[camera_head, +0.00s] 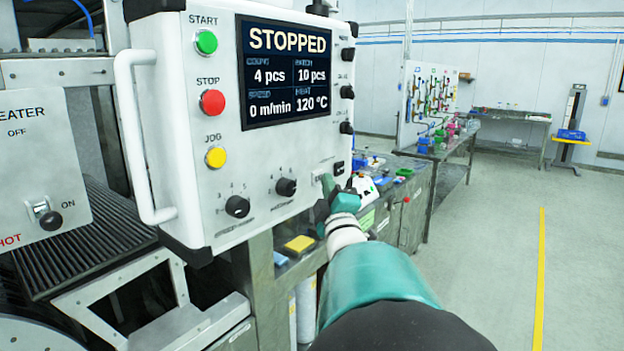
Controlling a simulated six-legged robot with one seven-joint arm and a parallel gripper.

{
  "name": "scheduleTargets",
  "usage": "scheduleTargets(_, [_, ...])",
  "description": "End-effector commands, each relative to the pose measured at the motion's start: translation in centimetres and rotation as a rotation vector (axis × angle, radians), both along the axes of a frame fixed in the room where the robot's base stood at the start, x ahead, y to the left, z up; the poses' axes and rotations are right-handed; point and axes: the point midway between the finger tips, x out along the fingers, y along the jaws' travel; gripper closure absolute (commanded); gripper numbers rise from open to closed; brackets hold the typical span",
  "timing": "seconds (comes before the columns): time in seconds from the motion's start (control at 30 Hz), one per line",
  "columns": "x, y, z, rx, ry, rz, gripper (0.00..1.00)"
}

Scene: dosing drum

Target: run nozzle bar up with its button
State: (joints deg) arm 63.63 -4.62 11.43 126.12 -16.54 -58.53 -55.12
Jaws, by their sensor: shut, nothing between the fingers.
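The white control panel (230,160) fills the upper left, with a screen (286,75) reading STOPPED. Its right side carries a column of black controls; the lowest, a small square black button (338,168), sits close to my fingertips. Their labels are too small to read, so I cannot tell which is the nozzle bar button. My green and dark gripper (328,184) is shut and empty at the panel's lower right corner. I cannot tell whether its tips touch the panel. My wrist hides what lies behind it. I cannot make out the nozzle bar.
Green start (206,42), red stop (212,102) and yellow jog (216,157) buttons line the panel's left. Two black knobs sit along its bottom. A white handle (133,140) sticks out at left. A workbench (408,212) stands behind my wrist. The floor at right is clear.

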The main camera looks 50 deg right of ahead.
Motion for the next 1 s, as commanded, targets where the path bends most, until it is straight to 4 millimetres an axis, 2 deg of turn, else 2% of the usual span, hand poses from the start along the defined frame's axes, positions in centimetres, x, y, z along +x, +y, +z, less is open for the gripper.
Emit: scheduleTargets(1.0, [0.78, 0.04, -0.05, 0.000, 0.001, 0.000, 1.00])
